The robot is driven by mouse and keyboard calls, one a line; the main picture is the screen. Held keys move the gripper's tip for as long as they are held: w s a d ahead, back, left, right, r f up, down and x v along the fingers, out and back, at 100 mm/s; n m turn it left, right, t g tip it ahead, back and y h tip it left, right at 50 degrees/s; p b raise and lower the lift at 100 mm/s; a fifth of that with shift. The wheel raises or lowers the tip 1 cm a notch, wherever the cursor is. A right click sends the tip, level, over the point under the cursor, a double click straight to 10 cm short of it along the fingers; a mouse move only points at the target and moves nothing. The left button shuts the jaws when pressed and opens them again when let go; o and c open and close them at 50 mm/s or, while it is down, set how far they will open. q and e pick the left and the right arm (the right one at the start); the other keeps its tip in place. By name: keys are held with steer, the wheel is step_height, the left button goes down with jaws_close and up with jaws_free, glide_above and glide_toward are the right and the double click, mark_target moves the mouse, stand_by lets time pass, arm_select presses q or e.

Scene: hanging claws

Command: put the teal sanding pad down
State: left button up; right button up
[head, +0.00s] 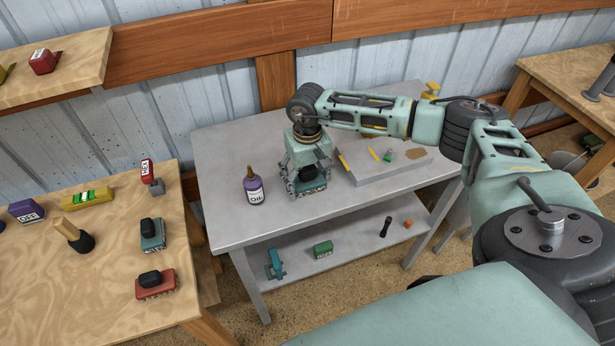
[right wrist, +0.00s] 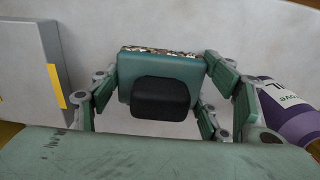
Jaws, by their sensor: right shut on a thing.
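The teal sanding pad (right wrist: 150,72), with a black knob and a speckled gritty edge, sits between the fingers of my right gripper (head: 309,178). In the right wrist view the fingers close on it from both sides. In the head view the pad (head: 312,187) is low over the grey metal table (head: 225,160), mostly hidden by the gripper. I cannot tell whether it touches the tabletop. Another teal pad (head: 152,243) with a black knob lies on the wooden table at left. My left gripper is not in view.
A purple oil bottle (head: 253,187) stands close left of my right gripper. A raised grey slab (head: 375,172) with small items lies close to its right. The tabletop in front is clear. The lower shelf (head: 340,250) holds several small things. A red pad (head: 155,285) lies on the wooden table.

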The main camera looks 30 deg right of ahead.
mark_target(307, 168)
steer(key=shift+f, duration=0.15)
steer(key=o, duration=1.3)
steer(key=shift+c, duration=0.2)
steer(key=shift+r, duration=0.35)
step_height(307, 168, up, 10)
steer(key=b, duration=0.4)
steer(key=shift+r, duration=0.9)
steer(key=shift+s+f, duration=0.1)
